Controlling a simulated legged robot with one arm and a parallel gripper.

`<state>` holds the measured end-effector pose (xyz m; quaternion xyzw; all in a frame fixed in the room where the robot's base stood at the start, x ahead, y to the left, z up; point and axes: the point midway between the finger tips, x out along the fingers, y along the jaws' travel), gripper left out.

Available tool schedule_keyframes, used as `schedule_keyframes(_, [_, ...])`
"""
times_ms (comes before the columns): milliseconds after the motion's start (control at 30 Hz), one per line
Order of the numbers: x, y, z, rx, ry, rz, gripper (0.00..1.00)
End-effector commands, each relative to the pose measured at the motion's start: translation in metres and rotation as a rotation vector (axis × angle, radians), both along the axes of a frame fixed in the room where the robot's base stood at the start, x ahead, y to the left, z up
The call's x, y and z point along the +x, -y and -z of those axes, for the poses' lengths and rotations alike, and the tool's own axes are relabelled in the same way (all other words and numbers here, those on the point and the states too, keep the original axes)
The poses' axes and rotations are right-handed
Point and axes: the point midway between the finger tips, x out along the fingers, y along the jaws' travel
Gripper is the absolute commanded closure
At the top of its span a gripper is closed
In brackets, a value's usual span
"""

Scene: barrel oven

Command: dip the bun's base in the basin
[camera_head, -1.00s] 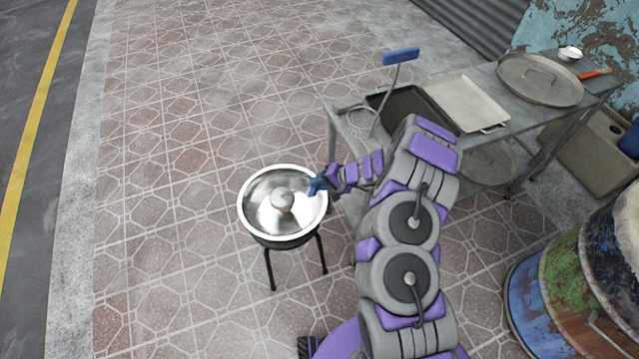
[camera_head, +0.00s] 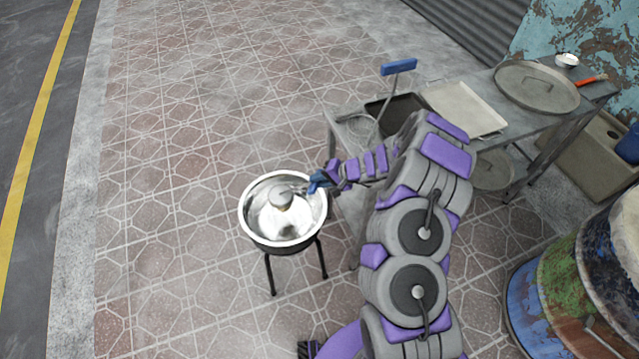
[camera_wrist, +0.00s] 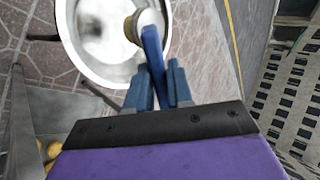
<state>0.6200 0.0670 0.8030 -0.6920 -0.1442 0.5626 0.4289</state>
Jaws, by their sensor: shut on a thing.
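The basin (camera_head: 246,222) is a shiny round metal bowl on a dark-legged stand; part of it also shows in the wrist view (camera_wrist: 93,72). My gripper (camera_head: 312,183) is at the basin's right rim. Its blue fingers, clear in the wrist view (camera_wrist: 160,75), are shut on a blue handle (camera_wrist: 153,45) that reaches over the basin. The round, pale bun (camera_head: 281,197) is at the handle's far end, inside the basin's outline; its tan edge shows in the wrist view (camera_wrist: 131,28). I cannot tell whether its base touches the basin's contents.
A metal table (camera_head: 345,128) at the right carries a dark tray, a pale tray (camera_head: 466,106), a round lid (camera_head: 537,86) and a small white bowl (camera_head: 567,60). A blue-ended tool (camera_head: 398,67) rises at its left end. Painted barrels stand lower right. The tiled floor at left is clear.

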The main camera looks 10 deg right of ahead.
Motion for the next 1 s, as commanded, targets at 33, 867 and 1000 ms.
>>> schedule_keyframes(33, [0.001, 0.000, -0.007, 0.001, 0.002, 0.000, 1.00])
schedule_keyframes(867, [0.000, 0.000, -0.075, 0.001, 0.000, 0.000, 1.00])
schedule_keyframes(1000, [0.000, 0.000, -0.075, 0.000, -0.001, 0.001, 1.00])
